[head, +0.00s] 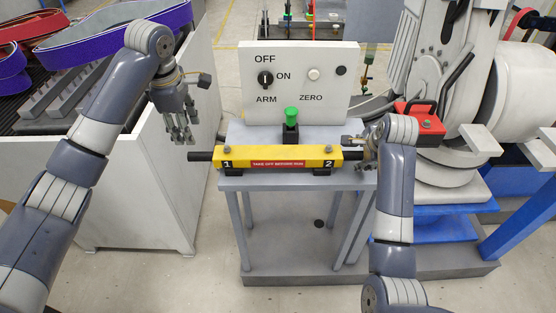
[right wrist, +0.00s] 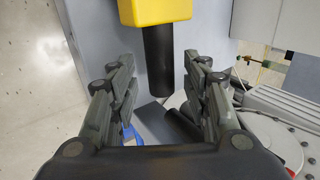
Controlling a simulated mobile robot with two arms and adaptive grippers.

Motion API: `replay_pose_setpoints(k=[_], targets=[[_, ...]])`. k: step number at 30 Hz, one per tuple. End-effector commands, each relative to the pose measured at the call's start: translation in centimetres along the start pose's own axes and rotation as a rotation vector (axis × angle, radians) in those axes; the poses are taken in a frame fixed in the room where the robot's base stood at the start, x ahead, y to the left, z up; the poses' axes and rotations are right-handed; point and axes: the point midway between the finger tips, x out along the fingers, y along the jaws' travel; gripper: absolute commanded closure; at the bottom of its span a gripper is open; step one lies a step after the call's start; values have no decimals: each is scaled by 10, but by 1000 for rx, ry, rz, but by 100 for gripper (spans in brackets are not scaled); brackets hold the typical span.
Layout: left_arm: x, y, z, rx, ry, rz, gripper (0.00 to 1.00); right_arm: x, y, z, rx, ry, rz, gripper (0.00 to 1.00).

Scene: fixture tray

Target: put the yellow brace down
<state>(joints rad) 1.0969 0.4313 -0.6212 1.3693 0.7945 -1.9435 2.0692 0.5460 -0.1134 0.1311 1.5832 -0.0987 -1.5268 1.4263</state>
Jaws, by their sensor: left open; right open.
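The yellow brace (head: 280,154) lies level across the front edge of the grey stand (head: 250,180), with a red label and the numbers 1 and 2. A black handle shows at its left end. In the right wrist view, the brace (right wrist: 155,10) is at the top, and its other black handle (right wrist: 158,60) reaches between the fingers of my right gripper (right wrist: 156,72). Those fingers are open, with gaps on both sides of the handle. In the head view my right gripper (head: 362,150) is partly hidden by its arm. My left gripper (head: 180,128) is open and empty, left of the brace.
Behind the brace stand a green-topped knob (head: 291,116) and a white panel (head: 335,92) with an ARM switch and ZERO button. A white bin (head: 150,190) stands at left. A white machine (head: 480,100) and a red box (head: 420,120) are at right.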

Motion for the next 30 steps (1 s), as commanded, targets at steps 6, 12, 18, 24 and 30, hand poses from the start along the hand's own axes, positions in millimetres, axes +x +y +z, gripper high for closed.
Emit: replay_pose_setpoints(k=[6,12,18,24,30], targets=[[-1,0,0,0,0,0,56,-30,-1,0,1,-1,-4,56],[-1,0,0,0,0,0,56,-74,-2,0,2,-1,-5,56],[-1,0,0,0,0,0,56,-106,-1,0,1,0,-3,56],[-1,0,0,0,0,0,56,-117,0,0,1,-1,0,56],[-1,0,0,0,0,0,56,-118,0,0,0,0,1,56]])
